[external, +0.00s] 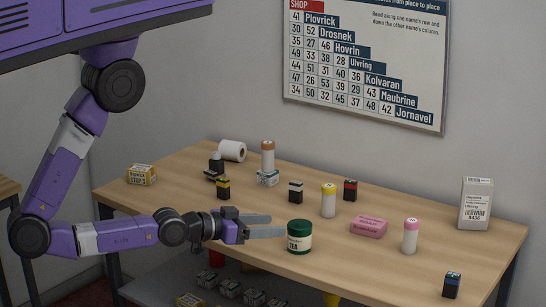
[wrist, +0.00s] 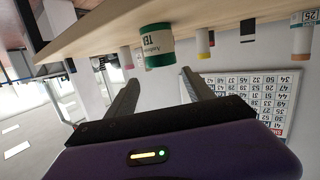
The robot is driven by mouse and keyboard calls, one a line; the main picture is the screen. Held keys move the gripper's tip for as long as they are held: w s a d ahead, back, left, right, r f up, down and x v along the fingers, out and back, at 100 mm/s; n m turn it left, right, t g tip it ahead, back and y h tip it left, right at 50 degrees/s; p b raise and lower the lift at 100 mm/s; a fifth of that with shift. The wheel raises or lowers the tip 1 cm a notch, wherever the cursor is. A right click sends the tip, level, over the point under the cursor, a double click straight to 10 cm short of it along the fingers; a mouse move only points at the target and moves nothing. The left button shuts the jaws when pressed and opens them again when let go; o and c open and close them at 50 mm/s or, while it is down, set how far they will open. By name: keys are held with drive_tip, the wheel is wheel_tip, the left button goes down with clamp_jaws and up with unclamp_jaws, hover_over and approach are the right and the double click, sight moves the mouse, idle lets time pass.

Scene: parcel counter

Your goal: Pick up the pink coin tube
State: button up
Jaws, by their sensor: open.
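The pink coin tube (external: 411,238) stands upright near the front right of the counter, a white cylinder with a pink cap. In the wrist view, which is upside down, a tube with a pinkish end (wrist: 126,58) shows beside the tea tin and looks like it. My gripper (external: 276,225) is at the counter's front edge, left of the tea tin and well left of the tube. Its fingers point right. They are spread and empty, also in the wrist view (wrist: 159,78).
A green tea tin (external: 299,237) stands just beyond my fingertips, between my gripper and the pink tube. A pink box (external: 369,227) and a yellow-capped tube (external: 328,201) stand behind. A dark blue box (external: 452,284) is at the front right. A white carton (external: 476,204) stands at the back right.

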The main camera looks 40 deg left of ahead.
drive_tip(key=w+d+r+m+g+h, duration=0.2)
drive_tip(key=w+d+m+h, duration=0.15)
drive_tip(key=d, duration=1.05)
drive_tip(key=g+y+b, duration=0.2)
approach(411, 231)
drive_tip(key=w+f, duration=0.2)
drive_tip(key=f, duration=0.1)
drive_tip(key=shift+w+d, duration=0.1)
drive_tip(key=shift+w, duration=0.05)
drive_tip(key=shift+w+d, duration=0.45)
drive_tip(key=shift+w, duration=0.05)
drive_tip(key=x, duration=0.2)
drive_tip(key=p+x, duration=0.1)
drive_tip(key=x, duration=0.1)
drive_tip(key=r+x, duration=0.1)
drive_tip(key=x, duration=0.1)
drive_tip(key=shift+w+d+f, duration=0.15)
drive_tip(key=shift+w+d, duration=0.05)
drive_tip(key=shift+w, duration=0.1)
drive_tip(key=shift+w+d+f+p, duration=0.25)
drive_tip(key=shift+p, duration=0.05)
drive_tip(key=shift+r, duration=0.1)
clamp_jaws()
